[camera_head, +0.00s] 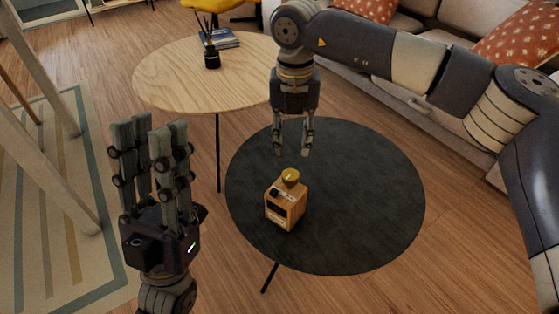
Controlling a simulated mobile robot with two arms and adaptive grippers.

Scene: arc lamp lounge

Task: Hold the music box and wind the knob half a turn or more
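The music box (285,206) is a small wooden box with a dark front panel, standing upright on the round black table (370,225). Its yellow round knob (290,176) sits on top. My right gripper (293,152) points down just above the knob, with its fingers apart and a gap visible between them. It looks empty; whether a fingertip touches the knob I cannot tell. My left gripper (148,122) points up at the left, away from the box, with its fingers apart and nothing between them.
A round light-wood table (170,85) stands behind, carrying books (220,38) and a dark reed diffuser (211,58). A sofa (400,110) with patterned red cushions (520,42) is at the right. A striped rug (55,240) lies left. The black table is clear around the box.

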